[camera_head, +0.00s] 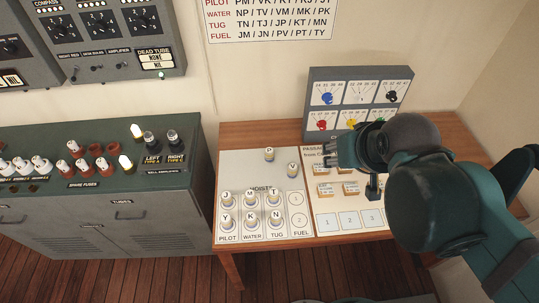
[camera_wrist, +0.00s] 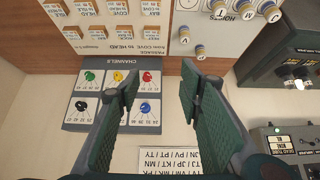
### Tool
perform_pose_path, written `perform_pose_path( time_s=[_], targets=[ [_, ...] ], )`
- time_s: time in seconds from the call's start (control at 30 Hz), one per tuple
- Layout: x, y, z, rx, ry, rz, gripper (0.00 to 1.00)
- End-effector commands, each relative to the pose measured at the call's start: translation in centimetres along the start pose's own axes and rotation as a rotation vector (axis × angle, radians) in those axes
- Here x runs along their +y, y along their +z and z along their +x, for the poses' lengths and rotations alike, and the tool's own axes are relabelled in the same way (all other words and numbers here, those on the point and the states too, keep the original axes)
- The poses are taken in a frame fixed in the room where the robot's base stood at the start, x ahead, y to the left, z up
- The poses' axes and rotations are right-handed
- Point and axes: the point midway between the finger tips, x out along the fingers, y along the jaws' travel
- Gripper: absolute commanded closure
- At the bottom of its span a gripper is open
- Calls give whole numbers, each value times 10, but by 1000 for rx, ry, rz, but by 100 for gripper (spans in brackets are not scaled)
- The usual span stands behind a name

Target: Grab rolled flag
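Several small rolls with white lettered tops, likely the rolled flags, stand on the white hoists board (camera_head: 246,170). Rolls J (camera_head: 226,198), M (camera_head: 250,197), T (camera_head: 274,196), Y (camera_head: 226,220), K (camera_head: 250,221) and N (camera_head: 275,221) stand in the lower part. Roll P (camera_head: 269,154) and roll V (camera_head: 293,169) stand apart near the back. The wrist view shows P (camera_wrist: 200,52) and V (camera_wrist: 184,36) beyond my fingertips, with yellow and blue bands. My gripper (camera_head: 333,151) is open and empty, right of V and above the passage board. Which roll is meant cannot be told.
A grey channels panel (camera_head: 358,74) with coloured knobs stands at the desk's back, close behind my gripper. The passage board (camera_head: 327,218) carries small tan blocks. A green cabinet (camera_head: 100,215) with fuses stands left of the desk. The hoists board's back left area is clear.

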Motion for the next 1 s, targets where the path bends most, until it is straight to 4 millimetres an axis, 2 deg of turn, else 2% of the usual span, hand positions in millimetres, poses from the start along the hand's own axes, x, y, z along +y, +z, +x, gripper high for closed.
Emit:
perform_pose_path(
  time_s=[0.73, 1.0],
  targets=[
    [0, -1, 0, -2, -1, -5, 60],
    [-5, -11, 6, -27, -8, -74, 60]
  ],
)
